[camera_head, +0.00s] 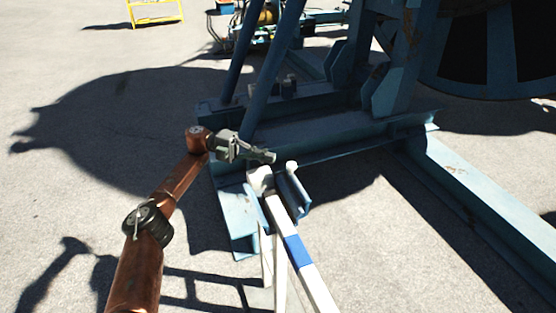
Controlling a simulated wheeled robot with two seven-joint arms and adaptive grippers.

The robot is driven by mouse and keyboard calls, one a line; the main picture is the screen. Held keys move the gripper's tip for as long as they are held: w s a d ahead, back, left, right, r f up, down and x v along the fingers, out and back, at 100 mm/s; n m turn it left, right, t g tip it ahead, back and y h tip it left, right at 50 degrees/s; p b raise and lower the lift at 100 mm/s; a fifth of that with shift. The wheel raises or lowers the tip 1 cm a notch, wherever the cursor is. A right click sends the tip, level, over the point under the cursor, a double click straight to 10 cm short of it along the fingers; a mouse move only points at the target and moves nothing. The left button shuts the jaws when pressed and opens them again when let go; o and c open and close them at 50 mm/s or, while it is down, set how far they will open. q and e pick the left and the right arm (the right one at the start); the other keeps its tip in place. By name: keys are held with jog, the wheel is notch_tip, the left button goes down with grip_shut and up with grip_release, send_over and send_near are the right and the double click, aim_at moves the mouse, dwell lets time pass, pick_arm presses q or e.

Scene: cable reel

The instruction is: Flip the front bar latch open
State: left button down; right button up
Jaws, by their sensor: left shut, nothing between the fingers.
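The front bar (312,282) is white with a blue band and runs from the bottom of the view up to the blue steel frame. Its far end is a whitish head (260,180) beside a small blue-grey upright bracket (292,186). I cannot tell which small part there is the latch. My left gripper (267,156) is shut and empty. Its dark fingers point right, just above the bar's head in the picture; I cannot tell whether they touch anything. My right gripper is not in view.
The blue reel stand (330,140) fills the upper middle, with a large reel (500,50) at upper right. A long blue beam (485,205) runs to the lower right. A yellow frame (155,12) stands far back. The concrete at left is clear.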

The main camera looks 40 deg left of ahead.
pick_arm(q)
jog(key=shift+v, duration=1.6)
